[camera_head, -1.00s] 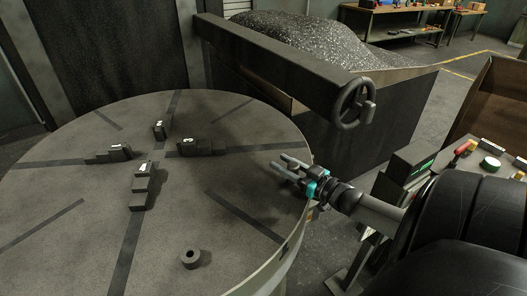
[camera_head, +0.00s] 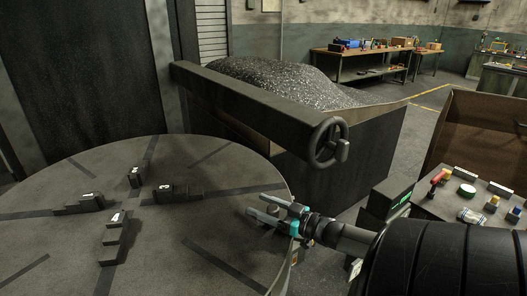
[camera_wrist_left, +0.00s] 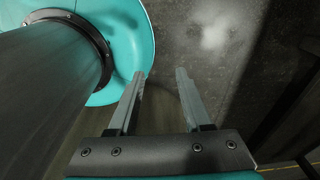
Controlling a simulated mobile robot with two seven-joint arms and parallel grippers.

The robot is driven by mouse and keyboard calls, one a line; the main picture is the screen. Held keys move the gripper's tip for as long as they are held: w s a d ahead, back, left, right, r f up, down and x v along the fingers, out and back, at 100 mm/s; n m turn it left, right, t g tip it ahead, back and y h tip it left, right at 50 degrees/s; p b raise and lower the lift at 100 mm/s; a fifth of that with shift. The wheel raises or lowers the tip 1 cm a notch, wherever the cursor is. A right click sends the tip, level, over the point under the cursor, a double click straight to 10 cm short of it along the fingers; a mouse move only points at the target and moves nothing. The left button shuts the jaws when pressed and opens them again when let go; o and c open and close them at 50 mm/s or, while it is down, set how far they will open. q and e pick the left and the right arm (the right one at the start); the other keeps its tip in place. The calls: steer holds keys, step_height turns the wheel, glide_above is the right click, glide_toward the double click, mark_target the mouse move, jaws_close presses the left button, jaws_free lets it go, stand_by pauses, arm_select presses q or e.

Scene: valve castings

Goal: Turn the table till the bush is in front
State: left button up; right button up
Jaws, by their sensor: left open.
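The round grey table (camera_head: 215,165) with dark radial stripes fills the lower left of the head view. The bush, a short ring with a hole, is outside the current head view. Stepped dark blocks with white labels stand on the table: a front one (camera_head: 113,238), a left one (camera_head: 80,204), a right one (camera_head: 178,192) and a small back one (camera_head: 135,178). My right gripper (camera_head: 256,204) is over the table's right rim, its fingers apart; a small dark shape between them is unclear. My left gripper (camera_wrist_left: 161,73) is open and empty in the left wrist view.
A dark beam (camera_head: 245,100) with a handwheel (camera_head: 328,143) runs behind the table, before a bin of dark grit (camera_head: 285,82). Workbenches (camera_head: 360,62) are far back.

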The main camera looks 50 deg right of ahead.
steer(key=shift+o, duration=0.4)
steer(key=shift+s+d+r, duration=0.1)
steer(key=s+d+p, duration=0.2)
steer(key=s, duration=1.3)
